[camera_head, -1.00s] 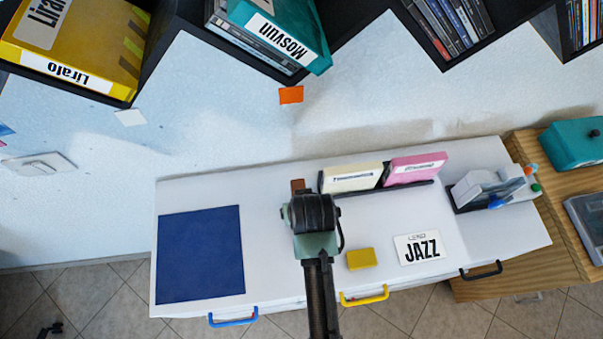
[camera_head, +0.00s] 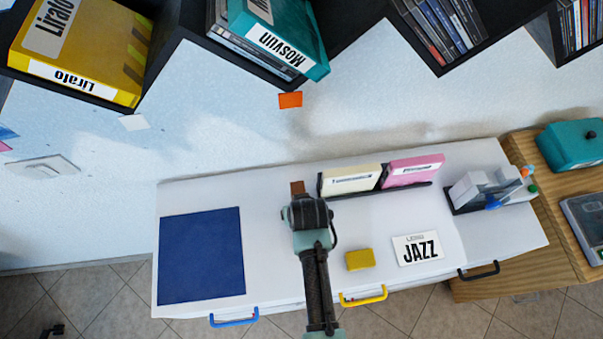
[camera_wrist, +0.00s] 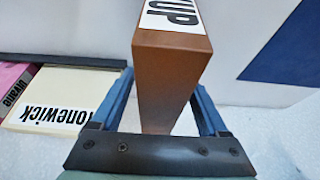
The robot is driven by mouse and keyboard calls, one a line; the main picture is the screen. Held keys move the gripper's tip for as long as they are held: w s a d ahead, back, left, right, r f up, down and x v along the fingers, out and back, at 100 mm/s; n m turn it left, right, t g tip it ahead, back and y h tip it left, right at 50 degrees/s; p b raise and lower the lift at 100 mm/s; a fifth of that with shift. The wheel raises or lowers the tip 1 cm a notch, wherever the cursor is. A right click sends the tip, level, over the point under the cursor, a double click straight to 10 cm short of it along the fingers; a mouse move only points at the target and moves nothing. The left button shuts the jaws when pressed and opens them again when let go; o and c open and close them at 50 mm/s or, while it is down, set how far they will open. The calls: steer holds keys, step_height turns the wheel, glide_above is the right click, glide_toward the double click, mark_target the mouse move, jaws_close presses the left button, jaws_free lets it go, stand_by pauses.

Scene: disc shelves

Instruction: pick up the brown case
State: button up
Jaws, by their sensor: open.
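The brown case (camera_wrist: 172,75) stands upright in the wrist view, with a white label on its top bearing black letters, "UP" readable. My gripper (camera_wrist: 165,100) is open, its two blue fingers on either side of the case's lower part. Small gaps show between the fingers and the case. In the head view only a small brown piece of the case (camera_head: 298,187) shows beyond my gripper (camera_head: 303,200); my arm hides the rest.
A cream case (camera_head: 350,180) and a pink case (camera_head: 413,170) stand in a dark rack to the right. A blue mat (camera_head: 201,255) lies left. A yellow block (camera_head: 360,259) and a JAZZ card (camera_head: 418,248) lie on the white cabinet top (camera_head: 275,270).

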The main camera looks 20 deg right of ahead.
steer(key=shift+f, duration=0.2)
stand_by(0.3)
jaws_close()
stand_by(0.4)
